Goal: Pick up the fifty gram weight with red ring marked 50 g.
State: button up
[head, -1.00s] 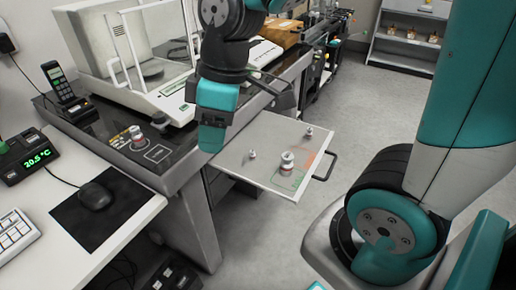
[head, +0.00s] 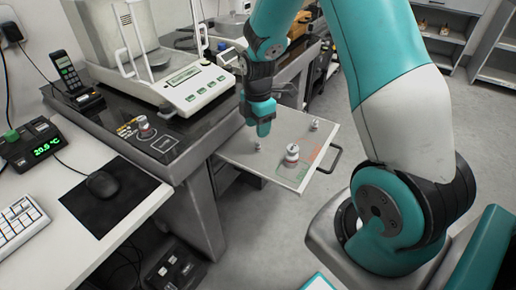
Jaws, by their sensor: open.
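A larger metal weight with a reddish band (head: 291,155) stands upright on the pull-out shelf (head: 235,150). A similar banded weight (head: 143,123) stands on the dark bench top at the left. Their markings are too small to read, so I cannot tell which is marked 50 g. Two small weights are also on the shelf, one near the middle (head: 258,146) and one at the far right (head: 314,124). My gripper (head: 261,130) points down above the shelf, close over the middle small weight and left of the larger one. It is open and holds nothing; its fingers are seen edge-on.
A balance with glass panels (head: 190,88) stands on the dark bench behind the shelf. The white desk at the left holds a mouse (head: 102,183), a keyboard (head: 18,222) and a temperature display (head: 35,148). The shelf's handle (head: 333,160) sticks out right. Floor beyond is clear.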

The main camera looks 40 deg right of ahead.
aim_at(258, 143)
notch_tip(258, 143, down, 8)
jog(key=shift+r, duration=0.25)
grip_shut()
